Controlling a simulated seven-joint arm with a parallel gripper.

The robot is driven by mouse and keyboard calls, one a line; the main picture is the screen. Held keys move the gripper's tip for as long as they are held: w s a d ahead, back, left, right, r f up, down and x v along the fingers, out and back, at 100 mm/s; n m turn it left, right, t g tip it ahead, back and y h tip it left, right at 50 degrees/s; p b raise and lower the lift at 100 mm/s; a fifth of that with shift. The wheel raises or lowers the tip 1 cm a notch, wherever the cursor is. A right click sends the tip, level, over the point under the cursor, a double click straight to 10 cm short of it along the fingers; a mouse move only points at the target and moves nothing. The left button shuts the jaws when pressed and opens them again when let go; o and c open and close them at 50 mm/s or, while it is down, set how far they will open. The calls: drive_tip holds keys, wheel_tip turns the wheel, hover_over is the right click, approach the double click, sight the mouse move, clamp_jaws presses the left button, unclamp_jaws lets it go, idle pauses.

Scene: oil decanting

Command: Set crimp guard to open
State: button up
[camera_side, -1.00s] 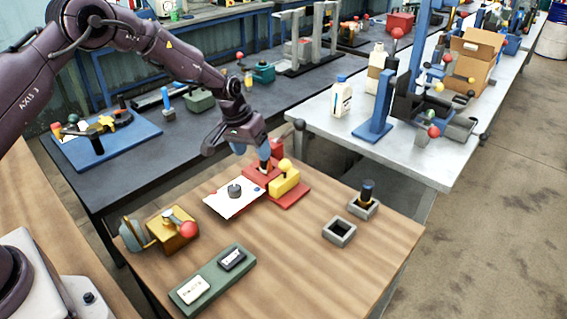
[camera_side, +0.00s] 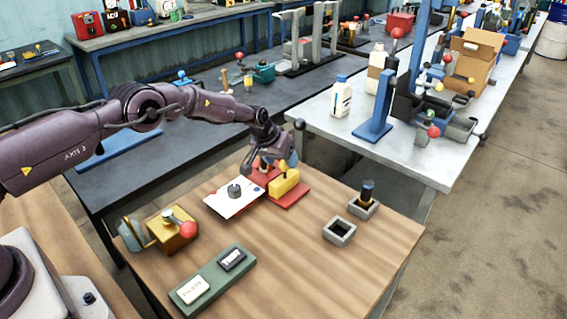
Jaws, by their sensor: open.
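The gripper hides the upright red part at the back, so the guard's position cannot be read. A white plate (camera_side: 222,205) with a dark round piece (camera_side: 235,191) lies just left of the fixture.
A brass device with a red knob (camera_side: 188,229) stands at the left, and a green tray (camera_side: 212,284) with two labelled blocks at the front. Two grey square sockets (camera_side: 339,232) are at the right, the rear one holding a dark cylinder (camera_side: 367,193). The table's middle is clear.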

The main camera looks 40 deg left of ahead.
drive_tip(key=shift+x, duration=1)
